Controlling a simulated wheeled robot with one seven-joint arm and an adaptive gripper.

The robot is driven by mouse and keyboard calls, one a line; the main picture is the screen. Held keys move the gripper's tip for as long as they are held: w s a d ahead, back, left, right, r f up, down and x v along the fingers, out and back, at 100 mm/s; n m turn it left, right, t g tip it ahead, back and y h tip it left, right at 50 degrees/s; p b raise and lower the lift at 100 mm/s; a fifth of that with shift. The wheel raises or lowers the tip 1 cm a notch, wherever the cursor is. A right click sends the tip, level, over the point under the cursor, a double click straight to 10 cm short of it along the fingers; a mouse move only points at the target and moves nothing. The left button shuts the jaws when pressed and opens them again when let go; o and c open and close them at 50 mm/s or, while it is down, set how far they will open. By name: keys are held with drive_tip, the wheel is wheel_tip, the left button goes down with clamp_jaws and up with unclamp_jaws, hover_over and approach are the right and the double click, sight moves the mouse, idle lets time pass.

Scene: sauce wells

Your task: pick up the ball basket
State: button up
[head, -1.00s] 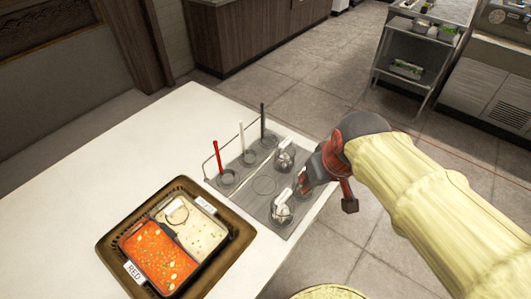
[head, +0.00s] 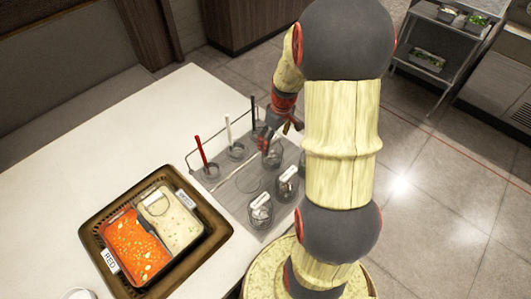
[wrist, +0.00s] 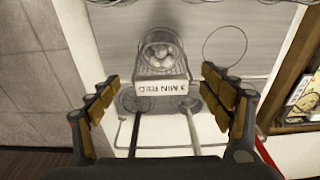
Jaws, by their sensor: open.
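The ball basket (wrist: 160,52) is a small wire basket with several pale balls in it, centred in the wrist view. A white tag (wrist: 162,88), upside down and reading "3 MIN RED", is on its near side. My gripper (wrist: 163,104) is open, its fingers apart on either side of the tag and not touching it. In the head view my gripper (head: 277,133) is low over the back of the grey well plate, by a basket (head: 272,158) that it partly hides. Two more white-tagged baskets (head: 288,182) (head: 260,211) stand nearer.
A red rod (head: 201,152), a white rod (head: 229,131) and a dark rod (head: 253,112) stand upright along the plate's back, beside a thin rail. A brown tray (head: 90,237) holds red and cream sauces.

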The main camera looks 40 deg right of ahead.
sight(271, 149)
drive_tip(key=shift+o, duration=0.2)
drive_tip(key=f+b, duration=0.1)
drive_tip(key=f, duration=0.2)
drive_tip(key=w+f+b, duration=0.1)
drive_tip(key=f, duration=0.2)
drive_tip(key=shift+w+a+f+b, duration=0.1)
drive_tip(key=shift+w+f+b, duration=0.1)
drive_tip(key=shift+f+b, duration=0.2)
drive_tip(key=shift+r, duration=0.1)
drive_tip(key=shift+c, duration=0.6)
drive_tip(key=c, duration=1.3)
